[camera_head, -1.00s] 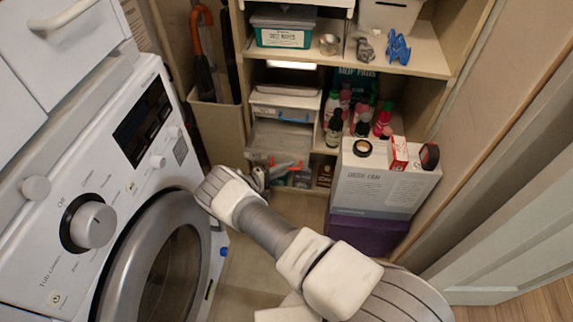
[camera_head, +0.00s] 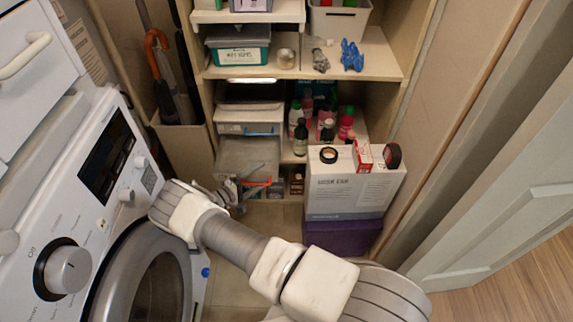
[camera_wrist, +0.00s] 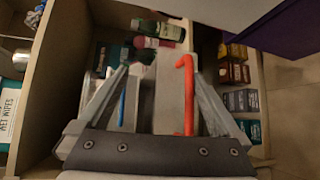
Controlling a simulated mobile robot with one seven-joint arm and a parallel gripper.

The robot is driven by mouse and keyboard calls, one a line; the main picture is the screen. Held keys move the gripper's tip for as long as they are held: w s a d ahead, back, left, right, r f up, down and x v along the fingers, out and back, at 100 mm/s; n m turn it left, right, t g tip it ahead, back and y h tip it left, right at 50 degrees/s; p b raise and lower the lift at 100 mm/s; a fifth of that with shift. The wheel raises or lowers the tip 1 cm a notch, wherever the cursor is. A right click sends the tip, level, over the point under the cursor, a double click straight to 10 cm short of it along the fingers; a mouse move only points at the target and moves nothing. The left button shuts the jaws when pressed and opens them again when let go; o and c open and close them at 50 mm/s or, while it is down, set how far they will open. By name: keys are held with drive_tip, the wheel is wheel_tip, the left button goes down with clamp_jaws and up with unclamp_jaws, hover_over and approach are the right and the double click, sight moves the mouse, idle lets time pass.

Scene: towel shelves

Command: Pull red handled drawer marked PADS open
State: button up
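The red handle (camera_head: 256,183) is low on the front of the clear drawer unit (camera_head: 246,153), on the lower shelf beside the washer. My gripper (camera_head: 236,190) is at its left end, close to the handle. In the wrist view, the red handle (camera_wrist: 187,95) stands upright between the spread fingers of my gripper (camera_wrist: 160,75), nearer the right finger. The fingers are open, and I cannot tell whether one touches the handle. No PADS marking is readable. A blue handle (camera_wrist: 122,105) shows by the left finger. I cannot tell how far the drawer is out.
The white washing machine (camera_head: 65,215) is close on the left of my arm. A white box (camera_head: 350,188) on a purple box (camera_head: 342,236) stands to the right. Bottles (camera_head: 328,128) crowd the shelf beside the drawers. Some floor (camera_head: 235,255) is clear in front.

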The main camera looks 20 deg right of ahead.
drive_tip(key=shift+h, duration=0.4)
drive_tip(key=s+d+r+p, duration=0.1)
drive_tip(key=d+r, duration=0.1)
drive_tip(key=d, duration=0.1)
drive_tip(key=s+d+r+p, duration=0.1)
drive_tip(key=d+r, duration=0.2)
drive_tip(key=s+d+r+p, duration=0.1)
drive_tip(key=d+r, duration=0.1)
drive_tip(key=d, duration=0.1)
drive_tip(key=shift+s+d+r, duration=0.25)
drive_tip(key=shift+s, duration=0.15)
drive_tip(key=shift+c, duration=1.1)
drive_tip(key=shift+s+d+r, duration=0.1)
drive_tip(key=shift+s+d, duration=0.15)
drive_tip(key=shift+d, duration=0.15)
